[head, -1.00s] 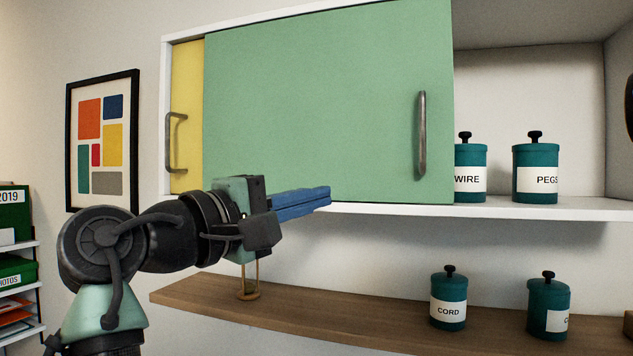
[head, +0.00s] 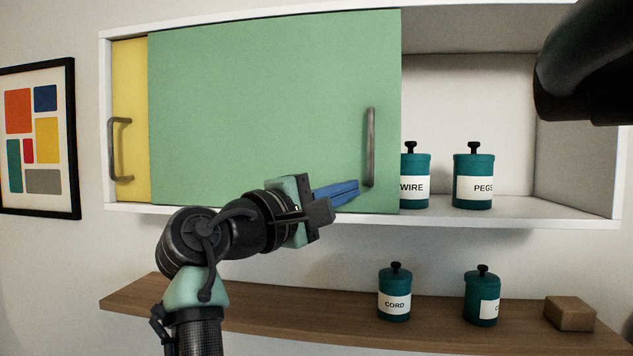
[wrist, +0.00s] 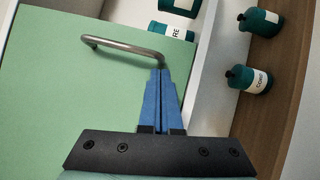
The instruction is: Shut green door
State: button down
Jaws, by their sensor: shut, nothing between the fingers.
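The green door (head: 265,110) is a sliding panel on the wall cabinet. It covers the middle of the cabinet and overlaps part of a yellow door (head: 130,85); the right part of the cabinet stands open. A grey bar handle (head: 370,147) sits near the green door's right edge. My gripper (head: 358,187) has blue fingers, shut and empty, with the tips close to the handle's lower end. In the wrist view the handle (wrist: 120,45) runs left from near the fingertips (wrist: 160,70). I cannot tell whether they touch.
Teal canisters marked WIRE (head: 413,187) and PEGS (head: 473,187) stand in the open cabinet part. A CORD canister (head: 395,305), another canister (head: 481,310) and a brown box (head: 570,314) stand on the wooden shelf (head: 250,310) below. A dark object (head: 580,75) fills the upper right.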

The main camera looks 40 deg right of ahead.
jog(key=shift+s+d+r, duration=0.1)
jog(key=shift+s+d, duration=0.1)
jog(key=shift+s, duration=0.1)
jog(key=shift+d, duration=0.1)
jog(key=s+d+p, duration=0.4)
jog(key=s+d, duration=1.7)
jog(key=s, duration=0.4)
